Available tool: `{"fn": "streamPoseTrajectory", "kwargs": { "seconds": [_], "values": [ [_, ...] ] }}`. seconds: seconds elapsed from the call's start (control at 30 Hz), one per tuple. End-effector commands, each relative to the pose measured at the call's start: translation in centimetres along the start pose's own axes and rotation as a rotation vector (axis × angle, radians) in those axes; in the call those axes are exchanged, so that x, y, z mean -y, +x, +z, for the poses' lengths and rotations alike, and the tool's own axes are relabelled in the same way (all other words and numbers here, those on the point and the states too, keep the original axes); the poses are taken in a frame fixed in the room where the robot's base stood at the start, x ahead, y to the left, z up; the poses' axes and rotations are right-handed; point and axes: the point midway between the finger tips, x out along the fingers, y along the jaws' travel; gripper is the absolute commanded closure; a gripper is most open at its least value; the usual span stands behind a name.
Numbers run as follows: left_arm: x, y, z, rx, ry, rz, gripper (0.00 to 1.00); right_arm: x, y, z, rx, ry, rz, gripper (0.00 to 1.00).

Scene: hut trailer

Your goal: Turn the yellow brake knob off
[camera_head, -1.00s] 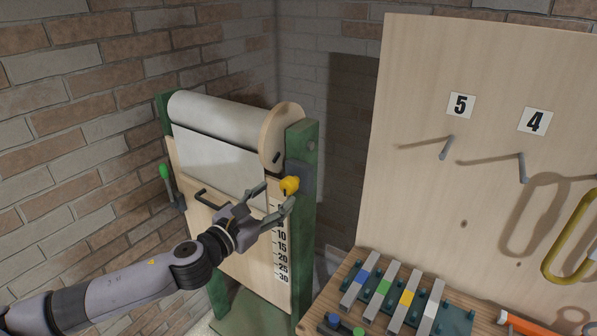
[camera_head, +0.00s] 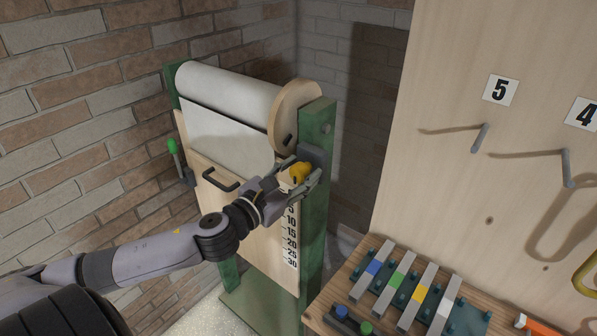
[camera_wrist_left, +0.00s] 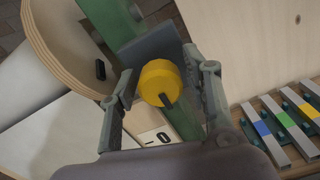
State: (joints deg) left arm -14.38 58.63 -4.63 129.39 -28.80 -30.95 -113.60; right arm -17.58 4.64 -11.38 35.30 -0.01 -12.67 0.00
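The yellow brake knob (camera_head: 300,172) sits on a dark bracket on the right green post of the paper roll stand. In the left wrist view the knob (camera_wrist_left: 161,82) lies between my left gripper's two fingers, with a dark pointer mark at its lower right. A label with "I" and "0" (camera_wrist_left: 152,137) shows just below it, partly hidden by the gripper. My left gripper (camera_head: 299,174) is open around the knob, with a gap visible on both sides in the wrist view. My right gripper is not in view.
The paper roll (camera_head: 230,95) and its wooden end disc (camera_head: 297,112) are close to the gripper. A green-handled lever (camera_head: 173,147) is on the stand's left side. A xylophone-like set of bars (camera_head: 405,288) and a pegboard (camera_head: 450,120) are at right.

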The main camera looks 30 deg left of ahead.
Motion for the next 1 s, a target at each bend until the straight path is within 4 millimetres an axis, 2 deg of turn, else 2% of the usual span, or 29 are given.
{"fn": "streamPoseTrajectory", "kwargs": {
  "seconds": [0.07, 0.53, 0.77, 1.0],
  "values": [
    [-0.02, 0.01, 0.0, 0.0, 0.0, 0.0, 0.63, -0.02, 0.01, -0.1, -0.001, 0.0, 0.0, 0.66],
    [0.0, 0.01, 0.03, 0.001, 0.0, 0.0, 0.94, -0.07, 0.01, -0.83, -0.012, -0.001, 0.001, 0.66],
    [-0.01, 0.0, 0.06, 0.001, -0.017, -0.001, 0.95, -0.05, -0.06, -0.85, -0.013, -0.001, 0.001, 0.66],
    [-0.09, 0.0, 0.12, 0.001, -0.119, 0.0, 0.95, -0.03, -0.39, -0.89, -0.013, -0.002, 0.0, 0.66]
  ]
}}
